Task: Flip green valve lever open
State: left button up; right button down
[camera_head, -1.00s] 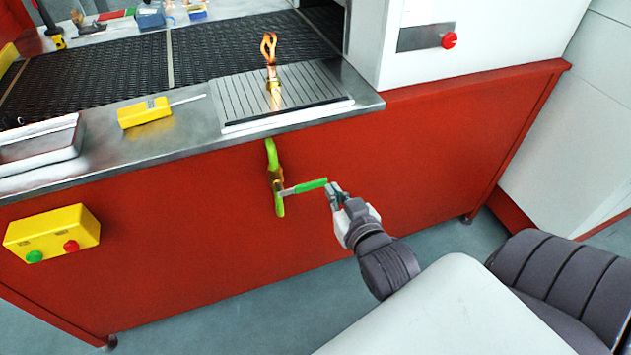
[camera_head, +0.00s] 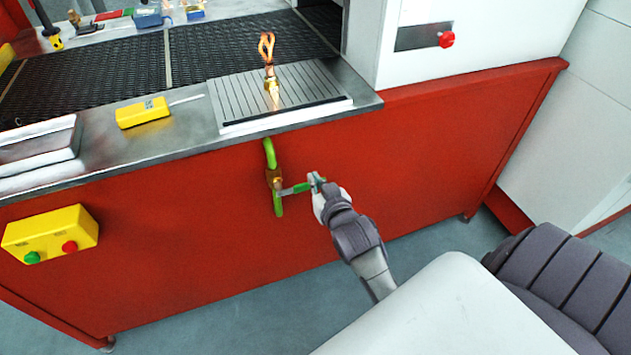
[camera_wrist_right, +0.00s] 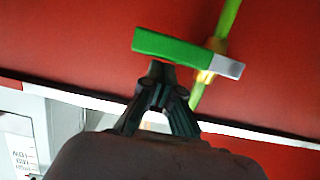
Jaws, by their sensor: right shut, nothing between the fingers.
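The green valve lever (camera_head: 301,187) sticks out to the right from a brass valve body (camera_head: 274,179) on a green pipe (camera_head: 270,152), on the front of the red cabinet. My right gripper (camera_head: 318,181) is at the lever's free end and overlaps it in the head view. In the right wrist view the lever's green handle (camera_wrist_right: 180,48) lies just beyond the shut fingertips (camera_wrist_right: 160,68), not between them. I cannot tell whether they touch. The pipe (camera_wrist_right: 229,18) runs behind the handle. My left gripper is not in view.
The red cabinet front (camera_head: 420,160) is close behind the valve. A yellow button box (camera_head: 52,236) is mounted at left.

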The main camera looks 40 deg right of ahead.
jog(key=shift+f, duration=0.1)
dwell(0.4)
jog(key=w+a+f+m+t+y+b, duration=0.1)
jog(key=a+f+m, duration=0.4)
jog(key=f+m, duration=0.6)
jog(key=shift+t+y+b, duration=0.6)
jog(key=shift+y+b, duration=0.3)
jog(key=shift+y, duration=0.3)
jog(key=shift+w+a+f, duration=0.1)
jog(key=shift+f, duration=0.05)
dwell(0.3)
